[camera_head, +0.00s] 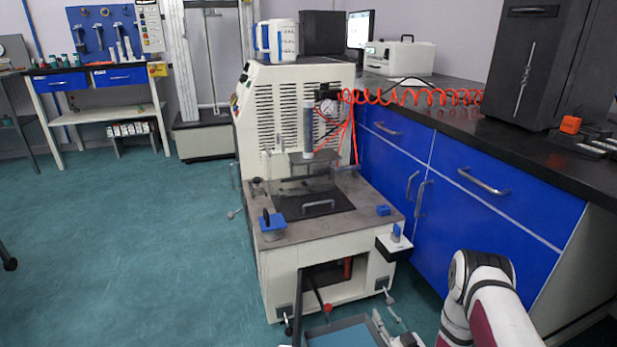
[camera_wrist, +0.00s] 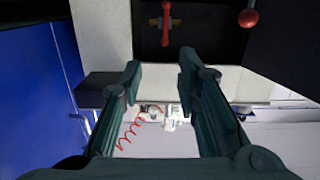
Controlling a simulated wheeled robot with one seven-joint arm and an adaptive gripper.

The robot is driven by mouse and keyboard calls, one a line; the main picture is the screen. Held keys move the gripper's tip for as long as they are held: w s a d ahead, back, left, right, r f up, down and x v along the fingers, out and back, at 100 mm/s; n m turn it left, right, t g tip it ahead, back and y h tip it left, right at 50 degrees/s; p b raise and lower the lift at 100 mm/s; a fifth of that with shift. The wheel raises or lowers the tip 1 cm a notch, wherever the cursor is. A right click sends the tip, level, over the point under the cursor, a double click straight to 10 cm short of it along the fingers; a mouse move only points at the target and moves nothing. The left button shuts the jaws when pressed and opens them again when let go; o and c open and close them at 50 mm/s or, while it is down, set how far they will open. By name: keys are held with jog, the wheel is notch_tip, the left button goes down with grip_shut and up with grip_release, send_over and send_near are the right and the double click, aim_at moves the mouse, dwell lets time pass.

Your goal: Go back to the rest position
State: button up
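My gripper (camera_wrist: 160,78) is open in the wrist view, with its two dark fingers apart and nothing between them. Past the fingertips is a dark recess with a red handle (camera_wrist: 166,24) on a brass-coloured fitting and a red knob (camera_wrist: 248,17). I cannot tell how far the fingers are from them. In the head view, my arm rises at the lower right, and the gripper's fingers cannot be made out. The rheometer (camera_head: 285,110) stands in the middle, with a red-tipped lever (camera_head: 327,308) at its lower front opening.
A blue block with a black handle (camera_head: 272,224) and a small blue block (camera_head: 383,210) sit on the rheometer's deck. Blue cabinets (camera_head: 500,210) with a black counter stand close on the right. A blue-grey tray (camera_head: 345,335) shows at the bottom edge. Green floor (camera_head: 130,250) is open on the left.

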jog(key=w+d+r+g+h, duration=0.1)
jog(key=w+d+r+g, duration=0.1)
jog(key=w+r, duration=0.65)
notch_tip(320, 180, up, 17)
jog(key=d+g+h, duration=0.2)
jog(key=g+h, duration=0.2)
jog(key=s+r+m+g+h, duration=0.2)
jog(key=s+r+g, duration=0.2)
jog(key=s+r, duration=1.1)
jog(key=s+a+r+m+g+y, duration=0.1)
jog(key=s+a+r+g, duration=0.15)
jog(key=s, duration=1.05)
jog(key=s+a+r+g+p, duration=0.1)
jog(key=s+a+r+g, duration=0.15)
jog(key=s, duration=1.05)
jog(key=s+a+r+m+g+y, duration=0.1)
jog(key=s+a+r, duration=0.2)
jog(key=s, duration=1)
notch_tip(320, 180, up, 39)
jog(key=t+p, duration=0.3)
jog(key=p, duration=3.5)
jog(key=shift+w+d+r+t, duration=0.15)
jog(key=shift+w+r+t, duration=0.05)
jog(key=shift+t, duration=0.2)
